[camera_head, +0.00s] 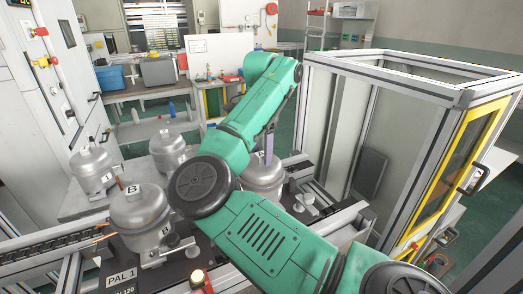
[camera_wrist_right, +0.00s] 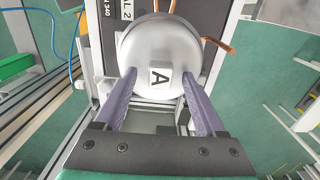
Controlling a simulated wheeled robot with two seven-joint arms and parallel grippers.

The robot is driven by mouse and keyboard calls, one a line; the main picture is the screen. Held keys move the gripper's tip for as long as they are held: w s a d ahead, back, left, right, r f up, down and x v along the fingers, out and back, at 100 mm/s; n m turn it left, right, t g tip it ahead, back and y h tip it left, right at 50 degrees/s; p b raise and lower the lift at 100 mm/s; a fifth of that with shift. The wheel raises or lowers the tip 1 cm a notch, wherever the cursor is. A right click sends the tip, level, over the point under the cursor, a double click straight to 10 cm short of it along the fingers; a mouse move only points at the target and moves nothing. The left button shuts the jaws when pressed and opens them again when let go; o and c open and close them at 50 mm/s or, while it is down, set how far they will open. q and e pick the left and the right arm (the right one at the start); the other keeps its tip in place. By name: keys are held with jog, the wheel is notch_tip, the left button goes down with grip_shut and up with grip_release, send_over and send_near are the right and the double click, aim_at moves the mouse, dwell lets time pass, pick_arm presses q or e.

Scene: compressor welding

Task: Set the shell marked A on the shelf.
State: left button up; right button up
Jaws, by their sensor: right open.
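The shell marked A (camera_wrist_right: 150,48) is a silver metal can with a white label and a copper tube at its side, seen from above in the right wrist view. In the head view a silver shell (camera_head: 264,181) stands partly hidden behind my green right arm. My right gripper (camera_wrist_right: 158,76) is open, with its purple fingers on either side of the shell's near part. I cannot tell whether they touch it. One purple finger shows above the shell in the head view. My left gripper is not in view.
A shell marked B (camera_head: 140,207) stands on the PAL 1 pallet (camera_head: 121,277). Two more shells (camera_head: 93,168) (camera_head: 167,147) stand behind it. A framed enclosure with a yellow door (camera_head: 463,150) is at the right. A shelf rack (camera_head: 317,29) stands at the back.

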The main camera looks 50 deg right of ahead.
grip_shut()
dwell(1.3)
jog(key=c, duration=0.7)
grip_release()
grip_shut()
jog(key=shift+w, duration=0.1)
jog(key=shift+c, duration=1.8)
grip_release()
grip_shut()
